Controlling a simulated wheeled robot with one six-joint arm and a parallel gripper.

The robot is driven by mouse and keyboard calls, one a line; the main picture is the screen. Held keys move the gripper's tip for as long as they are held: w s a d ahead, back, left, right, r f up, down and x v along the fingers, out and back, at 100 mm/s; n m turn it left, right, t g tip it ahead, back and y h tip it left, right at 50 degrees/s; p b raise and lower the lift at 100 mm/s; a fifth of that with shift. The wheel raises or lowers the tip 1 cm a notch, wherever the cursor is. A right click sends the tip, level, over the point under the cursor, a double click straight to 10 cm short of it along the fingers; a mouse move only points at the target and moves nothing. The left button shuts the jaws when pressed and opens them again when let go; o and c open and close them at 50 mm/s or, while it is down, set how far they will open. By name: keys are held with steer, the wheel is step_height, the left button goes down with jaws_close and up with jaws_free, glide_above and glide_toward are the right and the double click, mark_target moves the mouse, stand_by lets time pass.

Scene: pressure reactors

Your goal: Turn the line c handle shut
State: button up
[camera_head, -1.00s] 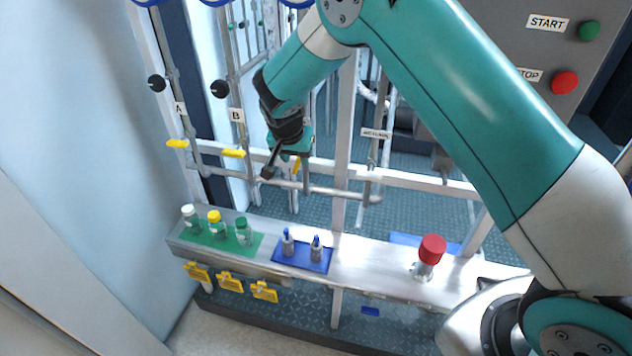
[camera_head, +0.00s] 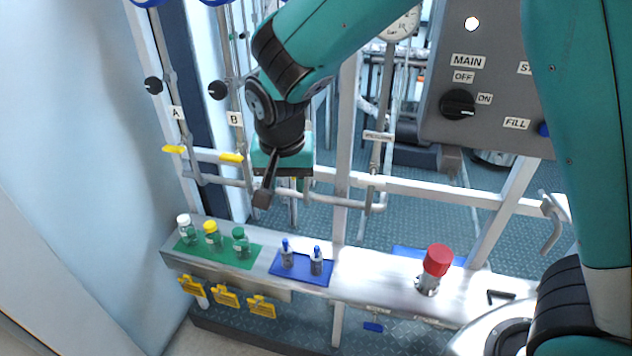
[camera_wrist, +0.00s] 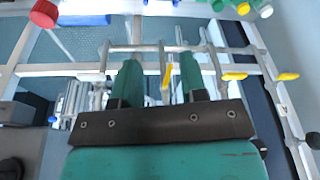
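In the wrist view, the yellow line C handle (camera_wrist: 167,76) stands nearly upright, slightly tilted, between the two teal fingers of my gripper (camera_wrist: 159,68). The fingers are apart, with a visible gap on each side of the handle. I cannot tell how far beyond the fingertips it lies. In the head view, my gripper (camera_head: 285,165) is in front of the pipes right of label B, and hides the line C handle and its own fingertips. The yellow handles of line A (camera_head: 174,149) and line B (camera_head: 232,158) lie roughly sideways; line C's differs.
Frame rails and pipes (camera_head: 345,202) surround the gripper closely. A grey control panel (camera_head: 440,125) stands right.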

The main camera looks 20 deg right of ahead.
steer(key=s+d+r+n+g+y, duration=0.1)
steer(key=s+r+n, duration=0.4)
steer(key=s, duration=0.5)
steer(key=shift+d+r+y, duration=0.45)
steer(key=shift+r+y, duration=0.15)
steer(key=shift+y, duration=0.2)
steer(key=w+a+f+n+t+h+b, duration=0.1)
steer(key=w+f+n+t+h+b, duration=0.4)
steer(key=n, duration=0.8)
steer(key=w+a+f+n+t+h+b, duration=0.25)
steer(key=w+f+n+t, duration=0.35)
steer(key=n, duration=0.7)
steer(key=shift+g+h, duration=0.3)
steer(key=shift+h, duration=0.15)
steer(key=x, duration=0.6)
steer(key=r+p+x, duration=0.1)
steer(key=x, duration=0.4)
steer(key=r+p+x, duration=0.1)
steer(key=x, duration=0.5)
steer(key=shift+w+d+f, duration=0.1)
steer(key=shift+w+d, duration=0.35)
steer(key=shift+w, duration=0.1)
steer(key=shift+c, duration=0.2)
